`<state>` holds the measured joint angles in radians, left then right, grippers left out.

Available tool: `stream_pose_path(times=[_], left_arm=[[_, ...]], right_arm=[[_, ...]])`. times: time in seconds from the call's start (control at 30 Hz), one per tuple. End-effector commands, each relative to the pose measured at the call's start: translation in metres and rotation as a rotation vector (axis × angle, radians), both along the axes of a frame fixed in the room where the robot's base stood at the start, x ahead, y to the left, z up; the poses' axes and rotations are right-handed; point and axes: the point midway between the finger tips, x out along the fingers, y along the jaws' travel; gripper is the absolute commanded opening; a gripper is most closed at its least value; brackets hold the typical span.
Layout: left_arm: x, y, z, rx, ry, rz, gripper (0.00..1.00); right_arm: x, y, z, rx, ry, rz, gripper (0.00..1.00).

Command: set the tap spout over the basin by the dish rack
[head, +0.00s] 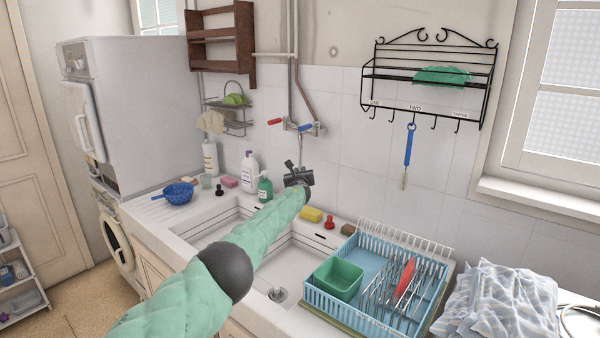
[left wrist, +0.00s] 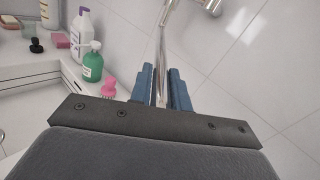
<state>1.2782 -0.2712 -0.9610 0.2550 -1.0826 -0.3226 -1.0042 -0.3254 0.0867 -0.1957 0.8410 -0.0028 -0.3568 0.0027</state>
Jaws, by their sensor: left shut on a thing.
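The wall tap (head: 296,127) has a red and a blue handle and hangs on the tiles behind the sink. My left gripper (head: 298,174) is just below it, shut on the tap spout. In the left wrist view the chrome spout (left wrist: 163,62) runs between the two blue fingers of this gripper (left wrist: 165,80). In the head view the spout is mostly hidden by my gripper. The basin by the dish rack (head: 288,262) is the right one, partly behind my left arm. The blue dish rack (head: 352,311) stands to its right. My right gripper is not in view.
The other basin (head: 206,226) lies to the left. A green soap bottle (head: 265,187), a white bottle (head: 249,171), a yellow sponge (head: 311,214) and a red-topped brush (head: 329,222) stand along the back ledge. A black wire shelf (head: 428,77) hangs at the right.

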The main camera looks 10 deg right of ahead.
Motion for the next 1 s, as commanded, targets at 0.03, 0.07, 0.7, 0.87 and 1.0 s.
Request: stream_pose_path(times=[0.03,0.07,0.7,0.87,1.0], left_arm=[[0.0004,0.0008,-0.0002,0.000,0.001,0.006,0.00],[0.0004,0.0007,-0.0002,0.001,0.000,0.008,0.00],[0.0009,0.0014,-0.0002,-0.001,0.000,0.020,0.22],[0.0008,0.0010,-0.0001,-0.001,0.000,0.020,0.39],[0.0006,0.0006,-0.0001,-0.001,0.000,0.019,0.39]], right_arm=[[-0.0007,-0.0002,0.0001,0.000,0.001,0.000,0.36],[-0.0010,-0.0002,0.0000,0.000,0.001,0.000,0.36],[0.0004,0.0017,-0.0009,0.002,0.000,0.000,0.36],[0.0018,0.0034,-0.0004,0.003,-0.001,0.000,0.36],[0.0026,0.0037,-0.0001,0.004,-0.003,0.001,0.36]])
